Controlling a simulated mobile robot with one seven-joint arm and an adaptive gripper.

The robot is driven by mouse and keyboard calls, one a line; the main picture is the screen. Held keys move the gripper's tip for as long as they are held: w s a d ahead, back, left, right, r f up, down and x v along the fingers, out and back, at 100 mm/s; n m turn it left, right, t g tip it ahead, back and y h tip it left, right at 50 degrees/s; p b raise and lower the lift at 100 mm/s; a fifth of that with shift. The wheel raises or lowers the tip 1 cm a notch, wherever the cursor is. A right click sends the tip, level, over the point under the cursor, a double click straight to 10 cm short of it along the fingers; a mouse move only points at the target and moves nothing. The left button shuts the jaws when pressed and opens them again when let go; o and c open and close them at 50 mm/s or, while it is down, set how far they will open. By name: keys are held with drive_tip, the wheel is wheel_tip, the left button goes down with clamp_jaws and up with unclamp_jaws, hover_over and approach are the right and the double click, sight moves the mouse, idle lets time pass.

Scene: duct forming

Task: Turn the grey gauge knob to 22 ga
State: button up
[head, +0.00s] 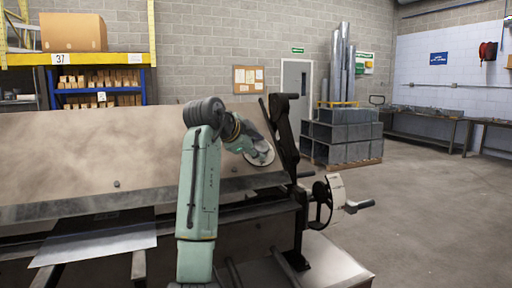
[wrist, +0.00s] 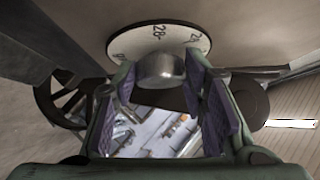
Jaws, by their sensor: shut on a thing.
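The grey gauge knob (wrist: 160,68) is a rounded metal knob at the upper middle of the wrist view. It sits in front of a white round dial (wrist: 186,40). The number 28 reads at the dial's top; figures to its left and right are partly cut off or hidden. My gripper (wrist: 162,82) has its purple-padded fingers on both sides of the knob and is shut on it. In the head view my gripper (head: 248,143) reaches the dial (head: 264,155) at the right end of the machine's tan panel. The knob is hidden there.
The bending machine (head: 90,150) fills the left, with a metal sheet (head: 95,245) low in front. A black lever arm (head: 283,130) stands just right of the dial, and a handwheel (head: 325,195) is lower right. Stacked ducts (head: 342,135) stand behind. Floor at right is clear.

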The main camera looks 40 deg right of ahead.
drive_tip(key=shift+f, duration=0.35)
drive_tip(key=o, duration=1.2)
drive_tip(key=shift+d+r, duration=0.1)
drive_tip(key=shift+c, duration=0.2)
drive_tip(key=shift+r, duration=0.1)
drive_tip(key=shift+s+a+r, duration=0.1)
drive_tip(key=shift+a+r, duration=0.1)
drive_tip(key=shift+a, duration=0.1)
drive_tip(key=v, duration=1.1)
drive_tip(key=shift+s+a, duration=0.1)
drive_tip(key=shift+a, duration=0.05)
